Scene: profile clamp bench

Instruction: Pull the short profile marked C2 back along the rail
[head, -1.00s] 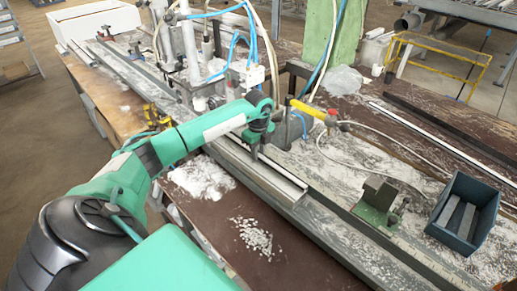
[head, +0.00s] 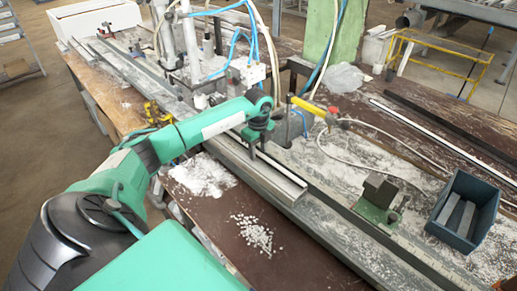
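A short grey metal profile (head: 283,187) lies along the long rail (head: 345,232) on the bench, its cut end facing the lower right. No C2 mark is readable on it at this size. My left gripper (head: 253,153) points down over the profile, with its fingers at or just above the profile's top. The fingers look thin and dark, and I cannot tell whether they are closed on it. The part of the profile farther back is partly hidden by my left arm. My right gripper is not in view.
A green stop block (head: 376,198) stands beside the rail at the right. A dark blue bin (head: 463,207) with grey pieces stands farther right. A yellow-handled tool (head: 308,107) and a loose pale hose lie behind the gripper. White chips (head: 252,234) litter the bench front.

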